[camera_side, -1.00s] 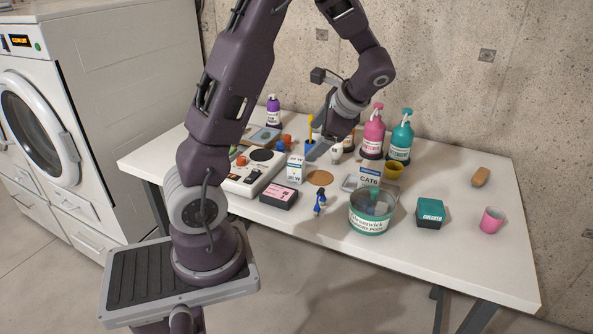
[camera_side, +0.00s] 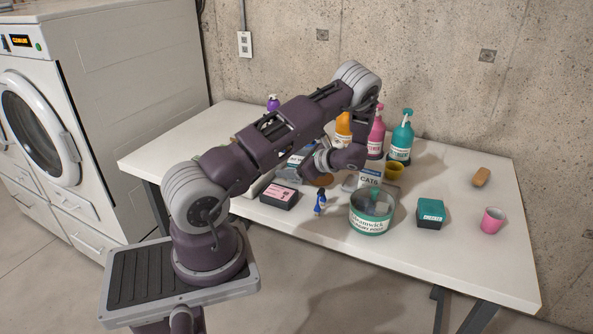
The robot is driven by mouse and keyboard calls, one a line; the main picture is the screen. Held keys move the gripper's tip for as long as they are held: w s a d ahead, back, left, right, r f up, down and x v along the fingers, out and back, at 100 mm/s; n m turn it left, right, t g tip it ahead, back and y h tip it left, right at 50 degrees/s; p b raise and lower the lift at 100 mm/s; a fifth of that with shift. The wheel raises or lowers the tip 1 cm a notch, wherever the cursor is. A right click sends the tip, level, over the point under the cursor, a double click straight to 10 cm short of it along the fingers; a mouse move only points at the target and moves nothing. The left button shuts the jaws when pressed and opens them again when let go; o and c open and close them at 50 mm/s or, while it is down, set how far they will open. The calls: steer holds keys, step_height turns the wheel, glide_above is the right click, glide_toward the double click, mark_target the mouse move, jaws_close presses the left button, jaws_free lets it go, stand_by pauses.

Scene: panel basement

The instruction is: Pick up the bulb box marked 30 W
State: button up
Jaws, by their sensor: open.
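The white bulb box cannot be made out clearly now. It stood behind the black box with a pink label (camera_side: 280,195), and my arm and gripper now cover that spot. Its wattage marking cannot be read in this view. My gripper (camera_side: 291,163) is low over the table there, reaching leftward from my wrist. Its jaws are open, but the fingertips are largely hidden by my forearm. I cannot tell whether they are around the box or beside it.
A small blue figure (camera_side: 320,202), a round tub (camera_side: 370,222) and a CAT6 box (camera_side: 368,178) stand right of my gripper. Pump bottles in orange (camera_side: 343,128), pink (camera_side: 376,140) and teal (camera_side: 401,140) stand behind. A teal box (camera_side: 431,213) and pink cup (camera_side: 491,220) are farther right.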

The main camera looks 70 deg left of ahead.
steer(key=shift+s+a+f, duration=0.3)
steer(key=shift+a, duration=0.2)
steer(key=c, duration=1.7)
